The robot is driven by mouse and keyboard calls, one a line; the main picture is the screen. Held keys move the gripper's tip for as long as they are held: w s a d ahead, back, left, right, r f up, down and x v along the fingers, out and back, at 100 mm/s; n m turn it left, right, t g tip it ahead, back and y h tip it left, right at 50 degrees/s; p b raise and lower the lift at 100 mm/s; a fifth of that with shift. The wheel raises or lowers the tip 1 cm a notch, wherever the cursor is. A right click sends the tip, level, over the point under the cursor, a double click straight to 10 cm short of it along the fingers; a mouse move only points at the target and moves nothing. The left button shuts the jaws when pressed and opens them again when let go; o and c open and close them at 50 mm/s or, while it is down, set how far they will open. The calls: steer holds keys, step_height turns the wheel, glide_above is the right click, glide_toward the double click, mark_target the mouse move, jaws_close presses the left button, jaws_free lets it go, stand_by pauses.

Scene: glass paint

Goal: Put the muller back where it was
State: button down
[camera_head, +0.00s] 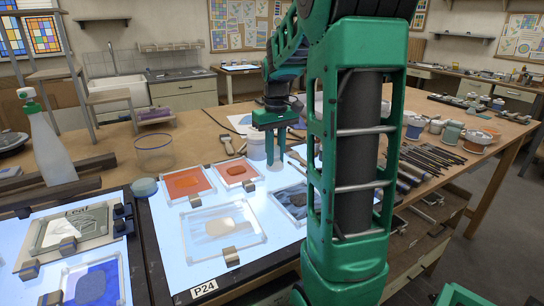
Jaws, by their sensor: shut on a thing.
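My gripper (274,134) is in the middle of the picture, pointing down above the upper right part of the lit panel. It is shut on a pale, see-through upright piece, which looks like the glass muller (275,177). Its lower end is just above or on the panel; I cannot tell which. It is right of the small red glass tile (236,172) and above the dark streaked tile (291,199). My arm hides much of the panel's right side.
The lit panel (170,237) also holds an orange-red tile (188,183) and a white framed tile (218,247). A clear jar (155,154) and spray bottle (50,150) stand left. Brushes (425,160) and paint pots (449,133) lie right.

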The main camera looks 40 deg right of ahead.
steer(key=shift+s+f, duration=0.1)
steer(key=shift+f, duration=0.4)
stand_by(1.2)
steer(key=c, duration=1.5)
jaws_free()
steer(key=shift+c, duration=0.2)
step_height(320, 180, up, 11)
steer(key=shift+f, duration=0.15)
